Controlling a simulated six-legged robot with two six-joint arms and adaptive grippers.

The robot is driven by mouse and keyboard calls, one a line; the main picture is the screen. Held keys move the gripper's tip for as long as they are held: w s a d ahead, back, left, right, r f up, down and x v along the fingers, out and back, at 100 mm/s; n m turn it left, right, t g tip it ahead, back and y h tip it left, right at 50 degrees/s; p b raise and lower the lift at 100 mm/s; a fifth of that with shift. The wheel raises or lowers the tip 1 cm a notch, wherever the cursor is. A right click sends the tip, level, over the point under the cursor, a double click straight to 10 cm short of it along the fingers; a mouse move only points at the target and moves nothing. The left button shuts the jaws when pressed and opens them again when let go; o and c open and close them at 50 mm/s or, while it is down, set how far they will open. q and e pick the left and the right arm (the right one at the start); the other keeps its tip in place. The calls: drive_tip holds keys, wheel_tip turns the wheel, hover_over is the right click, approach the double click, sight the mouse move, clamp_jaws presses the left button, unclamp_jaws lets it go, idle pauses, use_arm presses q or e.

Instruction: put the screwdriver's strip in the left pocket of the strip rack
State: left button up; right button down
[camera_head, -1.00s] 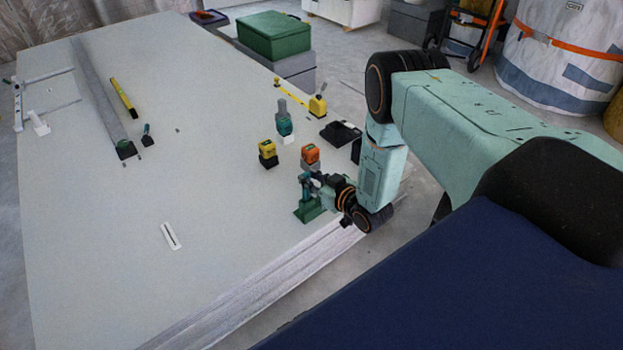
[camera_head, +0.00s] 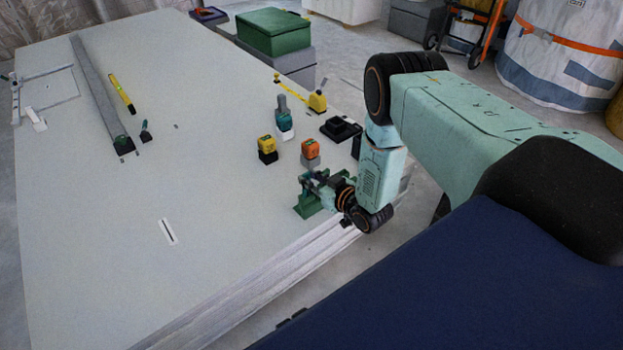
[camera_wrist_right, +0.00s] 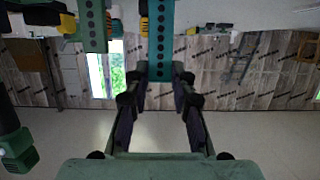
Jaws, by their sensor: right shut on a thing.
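My right gripper (camera_head: 319,183) is at the near right edge of the big pale panel. In the right wrist view its fingers (camera_wrist_right: 158,95) are shut on a teal strip (camera_wrist_right: 160,50) with a column of dark holes. The green strip rack (camera_head: 305,208) stands on the panel's near edge, just below the gripper in the head view; its pockets are too small to make out. A green holed strip or rack part (camera_wrist_right: 94,28) shows left of the held strip, with a gap between them. My left gripper is not in view.
An orange-topped block (camera_head: 310,149), a yellow-topped block (camera_head: 266,145) and a teal-and-grey tool (camera_head: 284,120) stand close behind the gripper. A black holder (camera_head: 341,129) is near the right edge. The panel's middle is mostly clear around a small slotted white plate (camera_head: 168,232).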

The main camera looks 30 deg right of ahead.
drive_tip(key=shift+f+b, duration=0.3)
drive_tip(key=shift+f, duration=0.4)
drive_tip(key=shift+f, duration=0.35)
drive_tip(key=shift+f+b, duration=0.3)
drive_tip(key=shift+f, duration=0.15)
idle(0.6)
drive_tip(key=c, duration=1.1)
unclamp_jaws()
drive_tip(key=shift+o, duration=0.2)
drive_tip(key=a+v, duration=0.1)
drive_tip(key=v, duration=1.1)
drive_tip(key=shift+d, duration=0.5)
